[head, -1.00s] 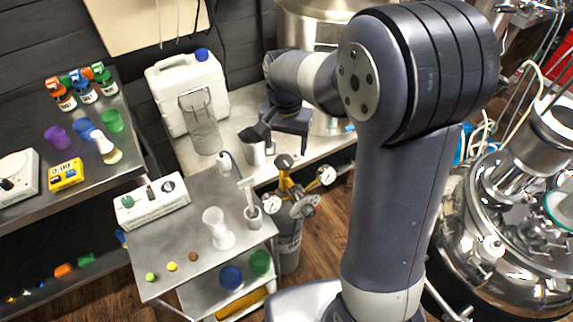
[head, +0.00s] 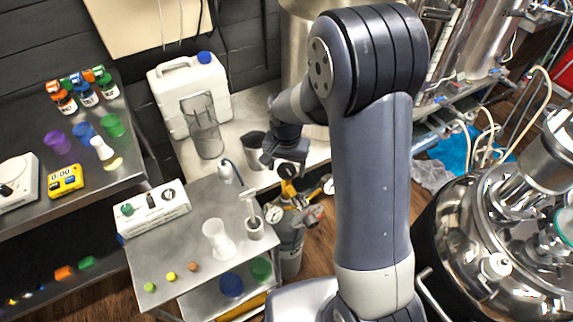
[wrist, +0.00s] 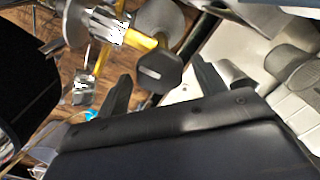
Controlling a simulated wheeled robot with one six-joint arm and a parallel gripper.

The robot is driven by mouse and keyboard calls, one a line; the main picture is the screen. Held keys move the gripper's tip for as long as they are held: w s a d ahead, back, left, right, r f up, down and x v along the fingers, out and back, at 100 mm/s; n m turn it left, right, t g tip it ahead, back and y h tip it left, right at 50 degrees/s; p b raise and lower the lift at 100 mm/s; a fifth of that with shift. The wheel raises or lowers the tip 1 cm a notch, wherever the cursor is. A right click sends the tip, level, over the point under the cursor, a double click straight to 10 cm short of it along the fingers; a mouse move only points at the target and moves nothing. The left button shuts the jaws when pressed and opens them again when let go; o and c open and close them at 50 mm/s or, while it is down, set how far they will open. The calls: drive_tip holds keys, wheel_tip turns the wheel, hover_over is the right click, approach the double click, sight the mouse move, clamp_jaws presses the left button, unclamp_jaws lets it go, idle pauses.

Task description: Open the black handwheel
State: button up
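The black handwheel (wrist: 158,72) sits on a yellow valve stem (wrist: 115,48) in the wrist view. In the head view the handwheel (head: 288,170) shows at the top of the grey gas cylinder (head: 290,245), partly covered by my gripper. My gripper (wrist: 161,70) is open. Its two dark fingers stand on either side of the handwheel in the wrist view, with gaps visible. I cannot tell whether the fingertips reach its depth.
Pressure gauges (head: 273,214) flank the valve. A bench with a white jug (head: 190,95) and a grey cup (head: 253,147) lies behind. A steel vessel (head: 470,220) is at the right.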

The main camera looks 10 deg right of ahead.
drive_tip(key=c, duration=0.8)
